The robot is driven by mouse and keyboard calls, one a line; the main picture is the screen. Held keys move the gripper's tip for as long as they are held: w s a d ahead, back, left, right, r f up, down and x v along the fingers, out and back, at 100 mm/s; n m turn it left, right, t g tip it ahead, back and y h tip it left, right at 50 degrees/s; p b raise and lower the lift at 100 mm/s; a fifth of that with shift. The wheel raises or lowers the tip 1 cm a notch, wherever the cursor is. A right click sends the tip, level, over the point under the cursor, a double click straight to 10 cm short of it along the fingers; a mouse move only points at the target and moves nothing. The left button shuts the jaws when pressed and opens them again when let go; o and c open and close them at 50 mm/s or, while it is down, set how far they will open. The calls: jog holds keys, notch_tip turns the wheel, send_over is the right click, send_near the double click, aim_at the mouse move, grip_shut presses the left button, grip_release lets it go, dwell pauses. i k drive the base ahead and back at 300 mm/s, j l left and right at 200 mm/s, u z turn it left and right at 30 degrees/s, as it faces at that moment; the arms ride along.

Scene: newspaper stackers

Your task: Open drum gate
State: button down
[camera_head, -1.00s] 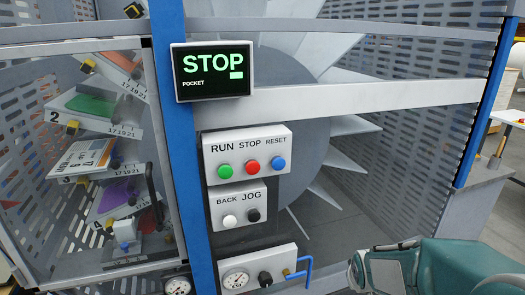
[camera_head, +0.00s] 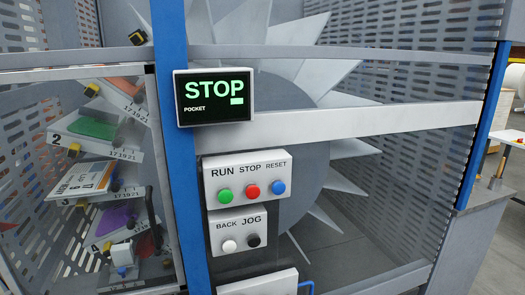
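The drum gate is the grey-framed, see-through panel (camera_head: 75,73) at the left. Its right edge stands close beside the blue post (camera_head: 170,150), and it looks closed. A dark upright handle (camera_head: 151,212) is near that edge. Behind the panel are drum pockets with printed stacks, one marked 2 (camera_head: 85,135). The display (camera_head: 213,97) reads STOP and POCKET. My gripper is not in view.
A grey rail (camera_head: 340,122) crosses the finned drum (camera_head: 305,160). Floor shows at the far right.

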aim_at(147, 70)
jog(key=j, duration=0.45)
jog(key=k+j, duration=0.15)
jog(key=j, duration=0.8)
jog(key=j+z, duration=0.2)
jog(key=z, duration=0.25)
jog(key=k+j+z, duration=0.1)
jog(key=z, duration=0.4)
jog(key=k+j+z, duration=0.15)
jog(key=z, duration=0.3)
jog(key=u, duration=1.9)
